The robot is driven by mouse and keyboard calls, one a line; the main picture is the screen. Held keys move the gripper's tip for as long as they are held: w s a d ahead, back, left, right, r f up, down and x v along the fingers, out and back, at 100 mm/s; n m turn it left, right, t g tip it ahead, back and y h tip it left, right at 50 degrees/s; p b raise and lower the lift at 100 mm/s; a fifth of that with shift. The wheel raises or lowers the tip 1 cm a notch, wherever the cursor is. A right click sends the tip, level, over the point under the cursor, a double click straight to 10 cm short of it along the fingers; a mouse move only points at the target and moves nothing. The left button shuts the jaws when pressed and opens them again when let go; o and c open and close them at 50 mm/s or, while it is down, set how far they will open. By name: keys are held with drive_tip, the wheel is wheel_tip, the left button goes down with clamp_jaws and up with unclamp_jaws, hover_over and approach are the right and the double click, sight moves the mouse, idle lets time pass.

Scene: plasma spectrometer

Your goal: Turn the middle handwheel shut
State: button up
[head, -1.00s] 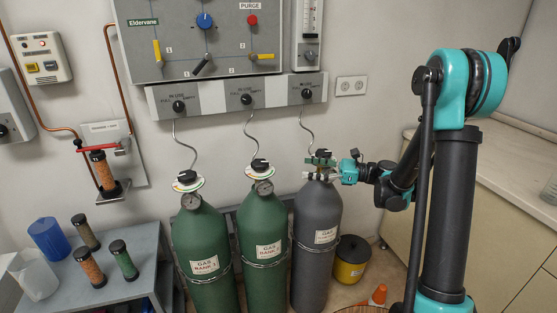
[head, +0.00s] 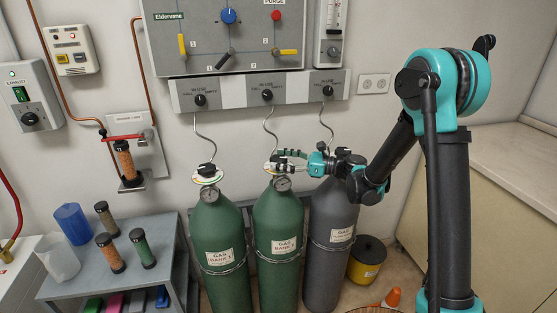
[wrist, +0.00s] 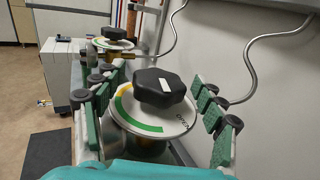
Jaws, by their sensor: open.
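The middle handwheel is a black lobed knob (wrist: 160,87) with a white mark on top, above a round dial plate (wrist: 150,122) with green and yellow arcs and the word OPEN. It tops the middle green gas cylinder (head: 277,228). My gripper (head: 280,160) reaches in from the right over this cylinder's top and hides most of the knob in the head view. In the wrist view the green-padded fingers of my gripper (wrist: 155,105) stand apart, one on each side of the knob, with gaps visible. Nothing is held.
The left green cylinder (head: 218,245) has its own handwheel (head: 207,170). The grey cylinder (head: 330,245) stands under my wrist. Thin hoses rise to the wall panel (head: 258,92) close behind. A side table (head: 165,270) with canisters is at left, a yellow bucket (head: 366,262) at right.

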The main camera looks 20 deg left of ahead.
drive_tip(key=shift+a, duration=0.45)
drive_tip(key=c, duration=1.2)
